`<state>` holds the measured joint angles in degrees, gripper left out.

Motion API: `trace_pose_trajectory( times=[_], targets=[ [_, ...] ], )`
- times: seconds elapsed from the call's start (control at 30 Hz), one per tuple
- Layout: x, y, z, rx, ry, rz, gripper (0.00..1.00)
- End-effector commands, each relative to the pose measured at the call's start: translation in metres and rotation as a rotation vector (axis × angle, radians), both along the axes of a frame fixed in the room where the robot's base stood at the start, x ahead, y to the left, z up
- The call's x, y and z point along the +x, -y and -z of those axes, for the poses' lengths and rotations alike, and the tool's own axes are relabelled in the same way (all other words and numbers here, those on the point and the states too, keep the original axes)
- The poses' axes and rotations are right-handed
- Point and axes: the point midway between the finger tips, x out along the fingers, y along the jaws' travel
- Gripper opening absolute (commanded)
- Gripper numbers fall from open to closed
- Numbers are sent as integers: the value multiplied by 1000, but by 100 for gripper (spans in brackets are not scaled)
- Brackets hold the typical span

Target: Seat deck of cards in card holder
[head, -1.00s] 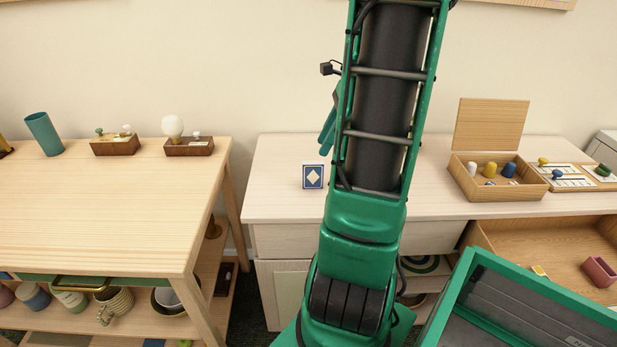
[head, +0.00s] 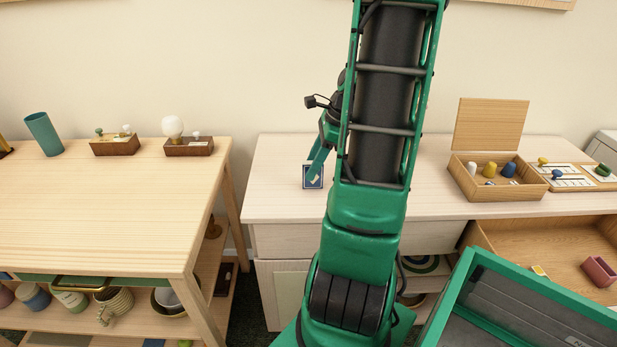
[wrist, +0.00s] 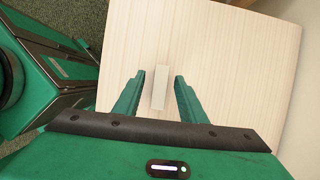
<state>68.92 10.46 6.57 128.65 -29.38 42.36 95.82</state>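The deck of cards (head: 318,184) is a small blue box with a white diamond, standing upright on the pale cabinet top. In the head view a green finger of my gripper (head: 314,174) covers part of it. In the wrist view the deck (wrist: 160,88) shows from above as a narrow pale block. My gripper (wrist: 159,78) is open there, one finger on each side of the deck, with a gap visible on both sides. I cannot make out a card holder in either view.
An open wooden box (head: 500,191) with coloured pieces stands on the right of the cabinet top (head: 270,205), beside small boards (head: 573,183). A separate wooden table (head: 90,205) is on the left. The cabinet top around the deck is clear.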

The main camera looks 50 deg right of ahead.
Motion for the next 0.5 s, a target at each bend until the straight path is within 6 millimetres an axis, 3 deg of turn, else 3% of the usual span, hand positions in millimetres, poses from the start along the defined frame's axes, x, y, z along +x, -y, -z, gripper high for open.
trace_pose_trajectory(
  times=[0.03,0.2,0.5],
  targets=[
    [0,0,0,0,0,0,38],
    [0,0,0,0,0,0,0],
    [0,0,-1,-1,1,-1,0]
  ],
)
